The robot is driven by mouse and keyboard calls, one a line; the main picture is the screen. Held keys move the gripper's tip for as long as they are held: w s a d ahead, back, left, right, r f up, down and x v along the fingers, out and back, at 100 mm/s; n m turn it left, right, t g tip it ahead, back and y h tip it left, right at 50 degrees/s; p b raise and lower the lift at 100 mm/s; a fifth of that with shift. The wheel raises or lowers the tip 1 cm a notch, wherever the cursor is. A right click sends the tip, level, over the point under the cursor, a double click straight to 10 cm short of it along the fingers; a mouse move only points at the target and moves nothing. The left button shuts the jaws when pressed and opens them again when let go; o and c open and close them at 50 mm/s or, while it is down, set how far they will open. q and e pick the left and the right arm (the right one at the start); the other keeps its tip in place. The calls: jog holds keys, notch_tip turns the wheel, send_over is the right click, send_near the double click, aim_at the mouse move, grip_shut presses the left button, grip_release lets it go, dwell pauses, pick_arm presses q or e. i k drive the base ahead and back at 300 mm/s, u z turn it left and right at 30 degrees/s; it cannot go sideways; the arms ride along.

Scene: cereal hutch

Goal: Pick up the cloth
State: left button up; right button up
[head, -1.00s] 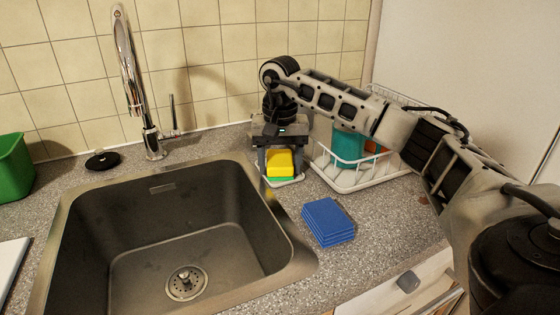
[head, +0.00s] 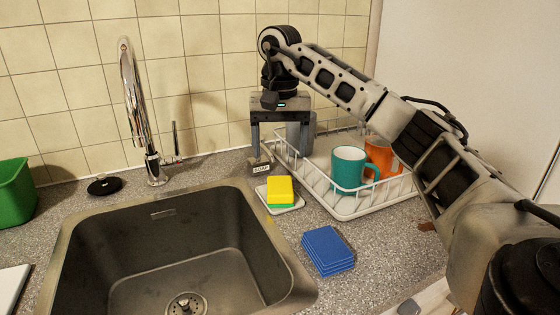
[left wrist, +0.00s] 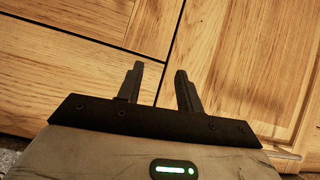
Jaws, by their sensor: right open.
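The cloth (head: 327,250) is a blue folded stack lying flat on the counter, right of the sink. My right gripper (head: 283,158) is open and empty, fingers pointing down, behind and above the yellow-and-green sponge. It is apart from the cloth, which is nearer the front. The sponge (head: 281,191) sits on a small white dish (head: 292,208). My left gripper (left wrist: 158,80) shows only in the left wrist view, its two fingers apart with nothing between them, facing wooden cabinet fronts.
The sink (head: 90,225) is left of the cloth, with a tall faucet (head: 135,100) behind. A white dish rack (head: 345,210) holds a teal mug (head: 347,168) and an orange mug (head: 381,155). A green container (head: 14,190) stands far left. The counter around the cloth is clear.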

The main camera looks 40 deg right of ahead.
aim_at(328, 253)
jog(key=k, duration=1)
